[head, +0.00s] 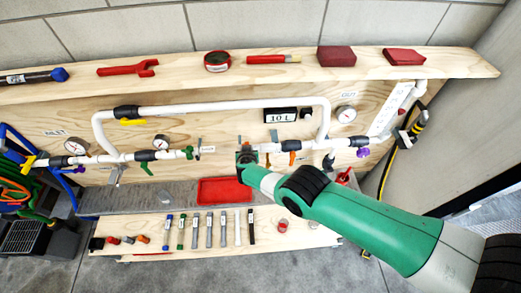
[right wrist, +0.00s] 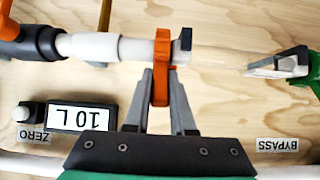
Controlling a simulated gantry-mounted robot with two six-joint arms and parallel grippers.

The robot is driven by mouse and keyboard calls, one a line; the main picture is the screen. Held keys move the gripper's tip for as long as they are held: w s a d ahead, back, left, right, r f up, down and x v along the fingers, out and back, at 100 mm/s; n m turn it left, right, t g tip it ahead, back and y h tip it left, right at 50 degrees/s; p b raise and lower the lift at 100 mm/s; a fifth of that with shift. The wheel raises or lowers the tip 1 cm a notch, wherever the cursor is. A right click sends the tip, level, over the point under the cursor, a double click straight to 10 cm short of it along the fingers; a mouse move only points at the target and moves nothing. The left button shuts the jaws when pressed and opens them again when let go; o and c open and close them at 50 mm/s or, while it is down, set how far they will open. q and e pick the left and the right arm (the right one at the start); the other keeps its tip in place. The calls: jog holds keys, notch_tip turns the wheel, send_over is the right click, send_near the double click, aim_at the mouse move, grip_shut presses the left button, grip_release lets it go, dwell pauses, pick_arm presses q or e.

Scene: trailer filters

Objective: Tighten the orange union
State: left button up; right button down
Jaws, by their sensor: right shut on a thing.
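The orange union (right wrist: 161,70) is a ring-shaped nut around the white pipe (right wrist: 120,48) in the right wrist view. My right gripper (right wrist: 160,88) has its two grey fingers closed on either side of it, touching it. A dark collar (right wrist: 186,40) stands on the pipe just beyond the union. In the head view my right gripper (head: 246,155) is at the middle of the lower pipe run, and my green arm hides part of the scene; the union is hard to make out there. My left gripper is in neither view.
Right of the union the pipe run has a gap before a green fitting (right wrist: 300,70). A 10 L display (right wrist: 82,117) is on the plywood nearby. A red tray (head: 222,190) and a row of filters (head: 210,230) lie below. Tools lie on the upper shelf (head: 190,72).

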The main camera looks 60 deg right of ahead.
jog(key=shift+w+d+g, duration=0.1)
jog(key=shift+d+g, duration=0.1)
jog(key=shift+g, duration=0.1)
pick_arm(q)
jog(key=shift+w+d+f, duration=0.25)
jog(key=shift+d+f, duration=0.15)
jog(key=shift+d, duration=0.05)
pick_arm(e)
jog(key=shift+w+d+r+g+y, duration=0.2)
jog(key=shift+g+y, duration=0.1)
jog(key=shift+y, duration=0.3)
jog(key=c, duration=0.8)
grip_release()
jog(key=shift+o, duration=0.2)
